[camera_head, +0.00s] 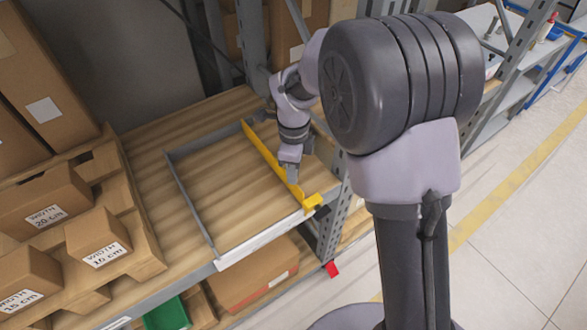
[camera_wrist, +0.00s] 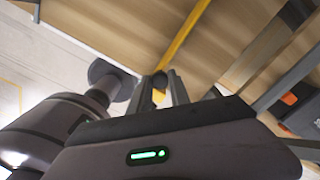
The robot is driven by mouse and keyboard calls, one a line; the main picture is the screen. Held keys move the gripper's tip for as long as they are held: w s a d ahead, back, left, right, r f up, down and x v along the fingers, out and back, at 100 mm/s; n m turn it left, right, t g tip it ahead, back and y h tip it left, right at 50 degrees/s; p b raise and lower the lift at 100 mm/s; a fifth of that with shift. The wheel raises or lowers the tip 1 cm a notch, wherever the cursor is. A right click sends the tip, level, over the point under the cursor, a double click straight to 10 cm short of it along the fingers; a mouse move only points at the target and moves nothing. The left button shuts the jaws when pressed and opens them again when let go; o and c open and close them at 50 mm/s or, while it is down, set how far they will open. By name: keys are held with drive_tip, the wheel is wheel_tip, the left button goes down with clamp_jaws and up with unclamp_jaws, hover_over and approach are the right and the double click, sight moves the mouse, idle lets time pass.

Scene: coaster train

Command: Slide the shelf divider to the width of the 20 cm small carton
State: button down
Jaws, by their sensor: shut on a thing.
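The yellow shelf divider (camera_head: 267,153) stands on the wooden shelf at the right side of a framed bay, running from back to front edge. My gripper (camera_head: 290,180) is shut on the divider near its front end. In the wrist view my gripper fingers (camera_wrist: 171,84) are close together with a yellow part (camera_wrist: 158,96) at them, and the yellow divider (camera_wrist: 185,35) runs up from there. The carton labelled 20 cm (camera_head: 70,187) sits on a wooden pallet at the left, apart from the bay. The exact contact is partly hidden.
A grey fixed side wall (camera_head: 190,203) bounds the bay on the left, and a pale strip (camera_head: 262,239) runs along its front. The bay floor between is empty. Two other small cartons (camera_head: 97,236) (camera_head: 26,277) share the pallet. A grey rack upright (camera_head: 338,212) stands right of the divider.

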idle(0.4)
drive_tip(key=s+a, duration=0.1)
drive_tip(key=s+a+b, duration=0.1)
drive_tip(key=a, duration=0.2)
drive_tip(key=shift+s+a, duration=0.1)
drive_tip(key=shift+s, duration=0.3)
drive_tip(key=c, duration=1.2)
unclamp_jaws()
wheel_tip(320, 180, up, 18)
drive_tip(key=p, duration=0.5)
drive_tip(key=shift+f+p, duration=0.25)
drive_tip(key=shift+p, duration=0.1)
